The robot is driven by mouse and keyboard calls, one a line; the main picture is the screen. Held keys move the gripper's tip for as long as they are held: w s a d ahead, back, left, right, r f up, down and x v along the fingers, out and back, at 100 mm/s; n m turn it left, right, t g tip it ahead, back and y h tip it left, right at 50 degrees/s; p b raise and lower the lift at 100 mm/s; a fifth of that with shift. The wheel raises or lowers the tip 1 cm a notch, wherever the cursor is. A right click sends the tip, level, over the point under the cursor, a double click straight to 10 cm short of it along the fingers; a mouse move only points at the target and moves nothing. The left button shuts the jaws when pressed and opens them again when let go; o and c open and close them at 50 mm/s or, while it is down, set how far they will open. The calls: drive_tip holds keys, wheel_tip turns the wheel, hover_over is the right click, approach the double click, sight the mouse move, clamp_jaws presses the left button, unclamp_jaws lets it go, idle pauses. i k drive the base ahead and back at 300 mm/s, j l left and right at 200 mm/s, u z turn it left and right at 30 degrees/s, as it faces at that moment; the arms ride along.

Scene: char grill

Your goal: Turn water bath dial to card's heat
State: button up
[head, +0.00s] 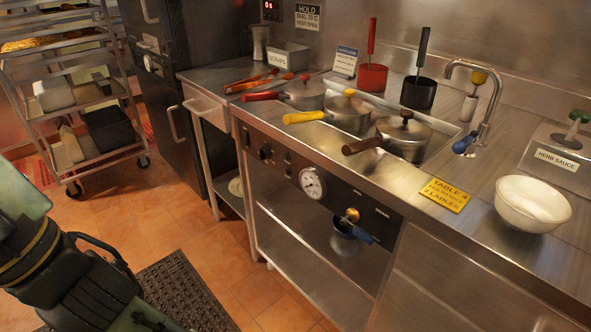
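The water bath (452,130) is a steel basin set in the counter, with lidded pots in it. Its black front panel (285,166) carries a small dark knob (265,153) at the left, which looks like the dial; its setting is too small to read. A round white gauge (312,184) sits right of it, its reading unclear. A card (307,17) on the back wall seems to read "HOLD DIAL 70 C VENT OPEN". A smaller blue-and-white card (345,62) stands behind the pots, illegible. Part of my dark arm shows at lower left, away from the panel; no gripper fingertips show.
A brass tap with a blue lever (359,232) juts from the panel's right. A wheeled rack (75,100) stands far left. Open tiled floor and a black mat (185,295) lie before the counter.

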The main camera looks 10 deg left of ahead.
sight(264, 153)
drive_tip(key=i+j, duration=0.2)
drive_tip(key=j, duration=0.15)
drive_tip(key=i+j, duration=0.15)
drive_tip(key=j, duration=0.2)
drive_tip(key=i+j, duration=0.2)
drive_tip(key=j, duration=0.15)
drive_tip(key=i+j+z, duration=0.1)
drive_tip(key=j, duration=0.25)
drive_tip(key=i, duration=0.1)
